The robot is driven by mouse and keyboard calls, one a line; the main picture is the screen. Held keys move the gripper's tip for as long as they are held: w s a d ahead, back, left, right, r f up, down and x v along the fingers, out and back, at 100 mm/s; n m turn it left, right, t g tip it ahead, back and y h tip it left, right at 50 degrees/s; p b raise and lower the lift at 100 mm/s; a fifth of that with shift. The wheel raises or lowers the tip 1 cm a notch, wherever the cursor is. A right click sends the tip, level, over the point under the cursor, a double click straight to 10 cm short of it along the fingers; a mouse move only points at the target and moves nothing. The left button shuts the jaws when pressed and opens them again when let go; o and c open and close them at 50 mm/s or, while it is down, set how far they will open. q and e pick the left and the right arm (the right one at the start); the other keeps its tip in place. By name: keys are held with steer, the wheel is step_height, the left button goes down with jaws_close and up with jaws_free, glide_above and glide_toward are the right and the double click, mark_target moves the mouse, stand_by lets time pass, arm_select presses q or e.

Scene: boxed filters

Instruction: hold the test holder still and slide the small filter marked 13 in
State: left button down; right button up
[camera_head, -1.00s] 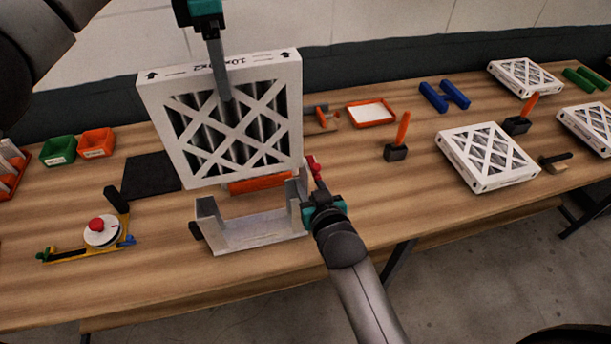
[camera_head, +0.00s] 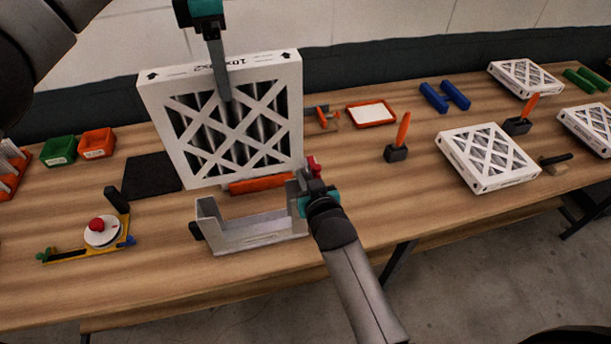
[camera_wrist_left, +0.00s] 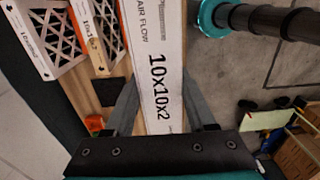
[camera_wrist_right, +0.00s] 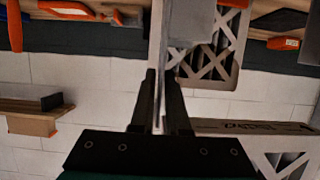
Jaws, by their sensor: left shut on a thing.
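My left gripper (camera_head: 224,92) is shut on the top edge of a white-framed filter (camera_head: 292,85) with a lattice face. It holds the filter upright above and behind the grey test holder (camera_head: 255,236). The left wrist view shows the filter's edge (camera_wrist_left: 160,50) printed "10x10x2" and "AIR FLOW"; I cannot read a 13. The holder is an open cradle with raised ends on the table. My right gripper (camera_head: 306,205) is at the holder's right end. In the right wrist view its fingers (camera_wrist_right: 161,100) straddle a thin upright plate; I cannot tell whether they press on it.
An orange bar (camera_head: 262,184) lies behind the holder. A dial gauge (camera_head: 102,232) and a black mat (camera_head: 150,176) are at left. Green (camera_head: 58,150) and orange (camera_head: 97,143) bins stand farther back. Other filters (camera_head: 487,160) lie flat at right, beside an orange-handled tool (camera_head: 400,140).

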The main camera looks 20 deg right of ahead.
mark_target(234, 126)
arm_select(q)
steer(key=shift+f, duration=0.1)
stand_by(2.3)
step_height(234, 126, down, 4)
steer(key=shift+a, duration=0.1)
stand_by(0.5)
steer(key=shift+f, duration=0.2)
